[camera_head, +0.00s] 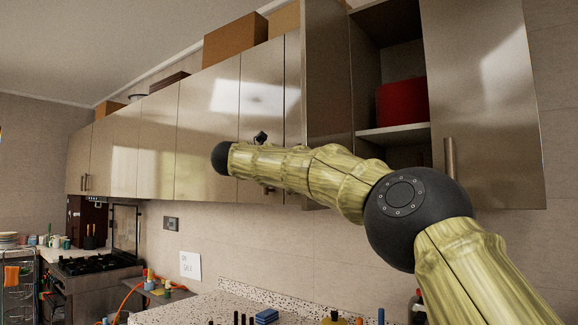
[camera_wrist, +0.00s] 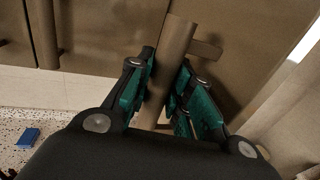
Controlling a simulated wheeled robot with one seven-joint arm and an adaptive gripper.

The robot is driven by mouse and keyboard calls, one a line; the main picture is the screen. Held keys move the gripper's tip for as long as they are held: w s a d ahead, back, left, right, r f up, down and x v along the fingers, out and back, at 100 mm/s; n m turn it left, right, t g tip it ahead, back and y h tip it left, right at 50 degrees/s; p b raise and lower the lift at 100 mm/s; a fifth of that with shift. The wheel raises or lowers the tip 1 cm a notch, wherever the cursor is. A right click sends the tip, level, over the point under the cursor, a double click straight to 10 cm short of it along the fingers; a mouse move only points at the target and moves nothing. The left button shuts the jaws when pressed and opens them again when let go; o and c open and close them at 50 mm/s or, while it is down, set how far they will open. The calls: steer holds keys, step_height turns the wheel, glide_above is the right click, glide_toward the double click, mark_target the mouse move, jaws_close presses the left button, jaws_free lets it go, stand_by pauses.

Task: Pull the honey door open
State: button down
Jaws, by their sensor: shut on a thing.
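The honey-toned, glossy cabinet doors (camera_head: 209,110) hang in a row on the wall in the head view. In the wrist view, my gripper (camera_wrist: 166,88) has its teal-padded fingers shut on a bar handle (camera_wrist: 176,45) on a brown door face (camera_wrist: 235,25). The handle passes between the fingers, and its upper end sticks out past them. In the head view, my arm hides most of the gripper and handle; only small dark parts (camera_head: 261,137) show above the arm. I cannot tell whether the held door is ajar.
At right, an open cabinet compartment holds a red pot (camera_head: 402,101); a door with a bar handle (camera_head: 450,158) stands beside it. Boxes (camera_head: 235,42) sit on top. A speckled counter (camera_head: 205,305) with small items lies below. A blue block (camera_wrist: 28,137) shows on it.

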steer(key=shift+w, duration=0.15)
steer(key=shift+a, duration=0.1)
stand_by(0.3)
steer(key=c, duration=1.3)
jaws_free()
steer(key=shift+w, duration=0.1)
steer(key=shift+a, duration=0.15)
steer(key=v, duration=1.1)
steer(key=shift+s+a, duration=0.3)
